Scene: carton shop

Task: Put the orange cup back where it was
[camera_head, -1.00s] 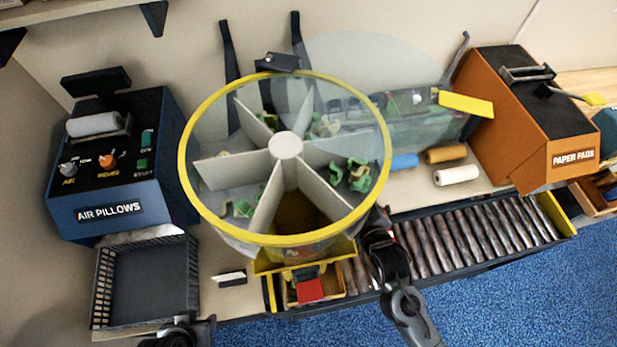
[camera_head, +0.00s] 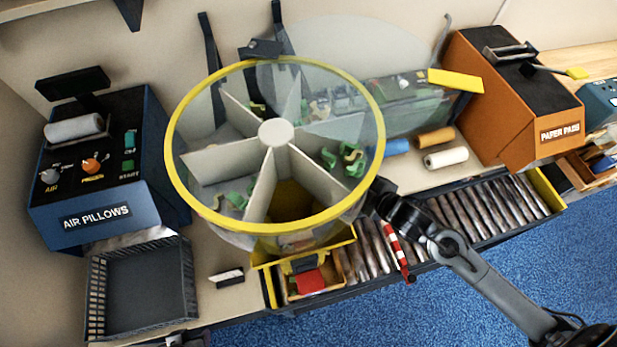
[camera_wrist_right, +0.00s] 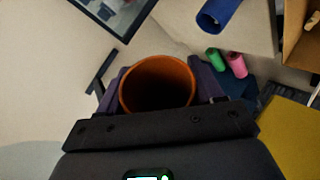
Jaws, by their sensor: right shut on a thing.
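The orange cup (camera_wrist_right: 157,66) shows in the right wrist view, its open mouth toward the camera and its inside dark. The two dark fingers of my right gripper (camera_wrist_right: 157,88) are on either side of it, shut on it. In the head view my right gripper (camera_head: 376,194) is at the right rim of the clear round drum. The cup cannot be made out there. Only a dark bit of my left arm shows at the bottom left edge of the head view; its jaws are out of view.
The yellow-rimmed drum (camera_head: 171,150) has divided compartments with green pieces. A roller conveyor (camera_head: 480,215) runs below right, with a red-and-white striped piece (camera_head: 397,250) by it. A black basket (camera_head: 92,300), blue machine (camera_head: 100,215) and orange machine (camera_head: 515,110) stand around. Rolls (camera_head: 445,158) lie right of the drum.

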